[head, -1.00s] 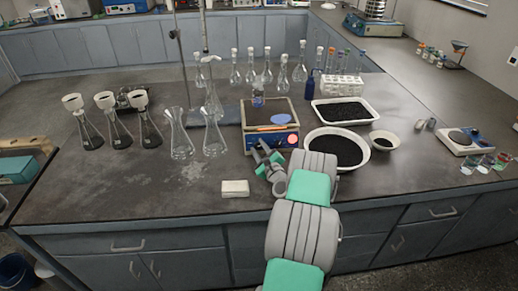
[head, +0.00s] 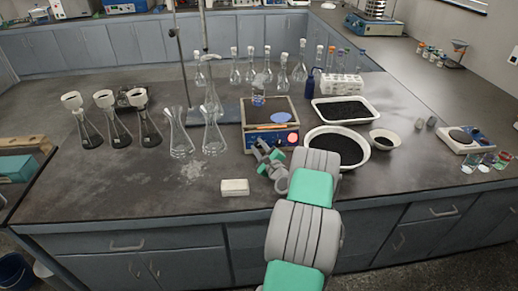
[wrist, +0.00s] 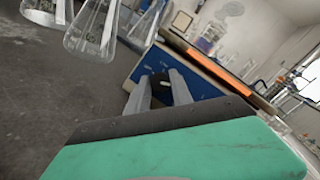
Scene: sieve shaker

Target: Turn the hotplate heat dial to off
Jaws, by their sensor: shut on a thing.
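The hotplate is a blue box with a dark top (head: 258,106) and stands near the middle of the bench in the head view. Its blue front panel (wrist: 201,84) is close ahead in the wrist view. A dark round dial (wrist: 160,81) on that panel sits between my fingers. My gripper (head: 258,147) is at the left part of the front panel and is shut on the dial; it also shows in the wrist view (wrist: 164,76). My fingers hide part of the dial, and I cannot read its marking. A reddish round spot (head: 293,138) shows at the panel's right.
A small beaker (head: 258,99) and a blue disc (head: 281,117) are on the hotplate. Empty flasks (head: 181,142) stand left of it. A white bowl of black grains (head: 363,161) is close at right. A white block (head: 235,187) lies in front.

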